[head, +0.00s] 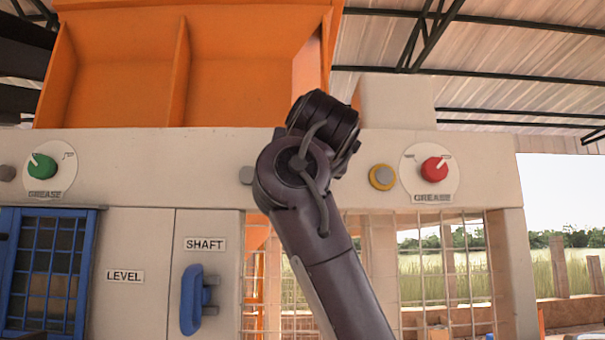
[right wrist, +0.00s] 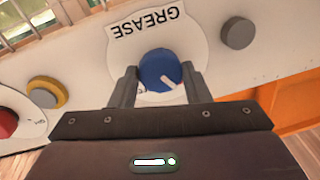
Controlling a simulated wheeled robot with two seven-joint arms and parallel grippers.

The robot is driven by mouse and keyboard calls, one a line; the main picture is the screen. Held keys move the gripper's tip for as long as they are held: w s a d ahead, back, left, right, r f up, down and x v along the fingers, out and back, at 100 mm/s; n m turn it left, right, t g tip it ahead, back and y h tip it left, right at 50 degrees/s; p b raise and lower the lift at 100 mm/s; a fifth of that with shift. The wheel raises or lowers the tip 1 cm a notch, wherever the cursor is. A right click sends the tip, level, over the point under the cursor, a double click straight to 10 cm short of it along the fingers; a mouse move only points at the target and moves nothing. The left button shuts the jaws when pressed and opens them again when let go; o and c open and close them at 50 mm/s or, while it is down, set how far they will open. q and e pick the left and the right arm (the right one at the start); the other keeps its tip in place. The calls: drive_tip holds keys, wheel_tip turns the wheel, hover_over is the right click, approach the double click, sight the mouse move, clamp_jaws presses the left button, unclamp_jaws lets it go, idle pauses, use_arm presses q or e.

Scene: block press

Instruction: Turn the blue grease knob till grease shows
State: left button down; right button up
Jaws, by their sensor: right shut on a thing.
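The blue grease knob (right wrist: 160,71) sits on a round white plate (right wrist: 120,50) marked GREASE, which appears upside down in the right wrist view. Its white pointer line points to the lower right in that view. My right gripper (right wrist: 160,74) is shut on the knob, with one finger on each side. In the head view my right arm (head: 305,195) covers the blue knob and the gripper. I see no grease on the visible parts of the plate. My left gripper is in neither view.
A green knob (head: 42,167) and a red knob (head: 434,169), also marked GREASE, flank the arm. A yellow-ringed button (head: 382,177) and a grey button (head: 246,175) are near it. A blue handle (head: 193,299) sticks out below the SHAFT label (head: 205,244).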

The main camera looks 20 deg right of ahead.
drive_tip(key=shift+a+m+h, duration=0.1)
drive_tip(key=shift+m+h, duration=0.3)
drive_tip(key=shift+m, duration=3.45)
drive_tip(key=shift+a+m+h, duration=0.1)
drive_tip(key=shift+m+h, duration=0.3)
drive_tip(key=shift+m, duration=3.75)
drive_tip(key=o, duration=1)
drive_tip(key=shift+d, duration=0.1)
drive_tip(key=shift+c, duration=0.2)
drive_tip(key=shift+w+f, duration=0.1)
